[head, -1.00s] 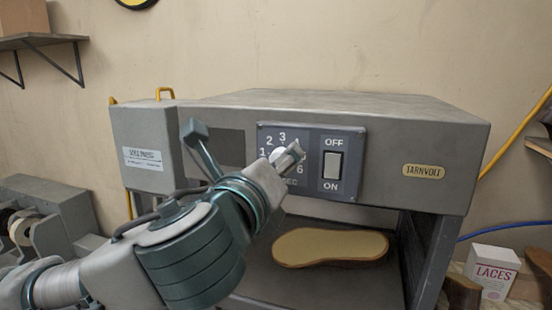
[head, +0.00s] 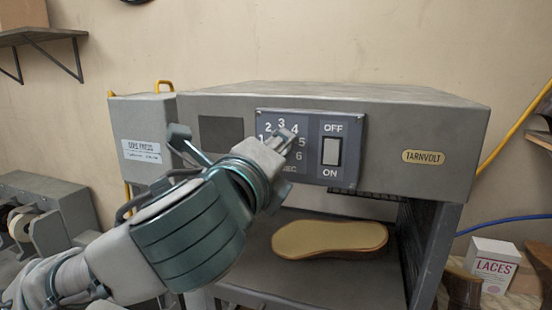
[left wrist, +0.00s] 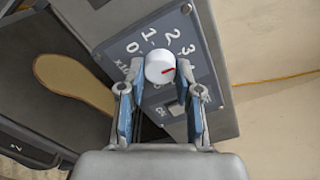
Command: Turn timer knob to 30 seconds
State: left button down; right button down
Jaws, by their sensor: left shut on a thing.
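The timer dial panel (head: 265,116) is on the front of the grey machine, with numerals around it and "SEC" below. In the left wrist view, the white timer knob (left wrist: 159,66) sits between my left gripper's fingers. Its red mark points right, a little below the 3; I cannot tell which numeral it lines up with. My left gripper (head: 284,140) is shut on the knob and hides most of it in the head view. The 5 and 6 show beside the gripper. My right gripper is not in view.
An OFF/ON switch (head: 331,152) is just right of the dial. A shoe sole (head: 330,238) lies in the machine's open bay below. A LACES box (head: 491,266) stands at the lower right. A grey unit with spools (head: 22,222) is at the left.

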pick_arm(q)
jog(key=c, duration=0.8)
grip_release()
jog(key=shift+w+f, duration=0.1)
jog(key=shift+w, duration=0.1)
jog(key=v, duration=1.1)
jog(key=shift+s+a, duration=0.2)
jog(key=shift+s, duration=0.15)
jog(key=shift+d, duration=0.15)
